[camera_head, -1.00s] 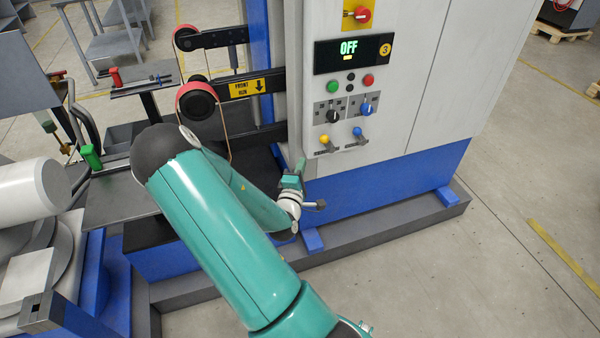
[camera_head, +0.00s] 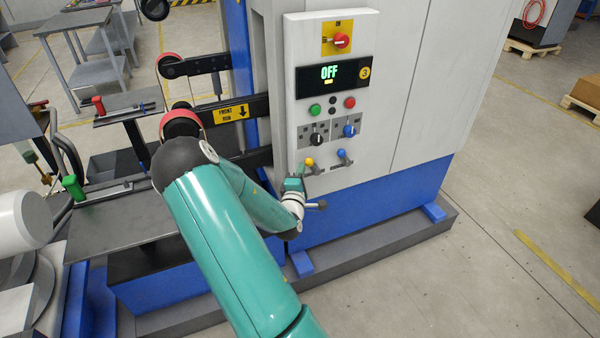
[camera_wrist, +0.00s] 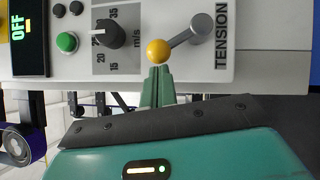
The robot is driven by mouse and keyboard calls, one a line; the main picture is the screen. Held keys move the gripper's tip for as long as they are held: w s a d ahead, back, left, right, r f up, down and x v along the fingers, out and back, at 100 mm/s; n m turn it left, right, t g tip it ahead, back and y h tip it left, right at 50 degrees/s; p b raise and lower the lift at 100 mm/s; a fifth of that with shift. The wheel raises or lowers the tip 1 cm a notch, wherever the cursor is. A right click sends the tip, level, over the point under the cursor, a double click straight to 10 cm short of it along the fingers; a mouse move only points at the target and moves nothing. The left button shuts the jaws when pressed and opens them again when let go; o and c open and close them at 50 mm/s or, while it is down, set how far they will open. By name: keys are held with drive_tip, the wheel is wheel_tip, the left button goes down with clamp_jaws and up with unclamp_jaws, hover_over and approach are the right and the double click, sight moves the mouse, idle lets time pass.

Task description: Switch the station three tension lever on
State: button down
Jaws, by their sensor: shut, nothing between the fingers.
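The station three control panel (camera_head: 335,120) shows a lit OFF on its display (camera_head: 333,78), beside a yellow disc marked 3 (camera_head: 364,73). The yellow-knobbed tension lever (camera_head: 310,162) sits low on the panel; in the wrist view its yellow knob (camera_wrist: 158,50) is at the end of a grey arm, next to the printed word TENSION. My gripper (camera_head: 301,171) is just below and left of the yellow knob. In the wrist view my gripper's green fingers (camera_wrist: 157,82) are shut and empty, their tips close to the knob; I cannot tell whether they touch it.
A blue-knobbed lever (camera_head: 342,154) stands right of the yellow one. Above are black (camera_head: 317,138) and blue (camera_head: 349,130) dials, green (camera_head: 315,110) and red (camera_head: 349,102) buttons and a red switch (camera_head: 341,40). Rollers (camera_head: 180,124) stand left.

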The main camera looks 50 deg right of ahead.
sight(311, 161)
drive_tip(key=shift+s+d+r+m, duration=0.2)
drive_tip(key=shift+r+m, duration=0.15)
drive_tip(key=shift+m, duration=0.15)
drive_tip(key=shift+s+d+r+m+g+y, duration=0.25)
drive_tip(key=shift+d+r+m+g+y, duration=0.25)
drive_tip(key=shift+r+m+y, duration=0.3)
drive_tip(key=shift+s+d+r+m+y, duration=0.25)
drive_tip(key=shift+d+m+y, duration=0.15)
drive_tip(key=shift+m, duration=0.15)
drive_tip(key=shift+s+d+r+m+y, duration=0.2)
drive_tip(key=shift+d+m+y, duration=0.15)
drive_tip(key=shift+m, duration=0.2)
drive_tip(key=d+m+y, duration=0.1)
drive_tip(key=s+d+m+y, duration=0.2)
drive_tip(key=shift+d+r, duration=0.25)
drive_tip(key=shift+d, duration=0.05)
drive_tip(key=shift+s+d, duration=0.15)
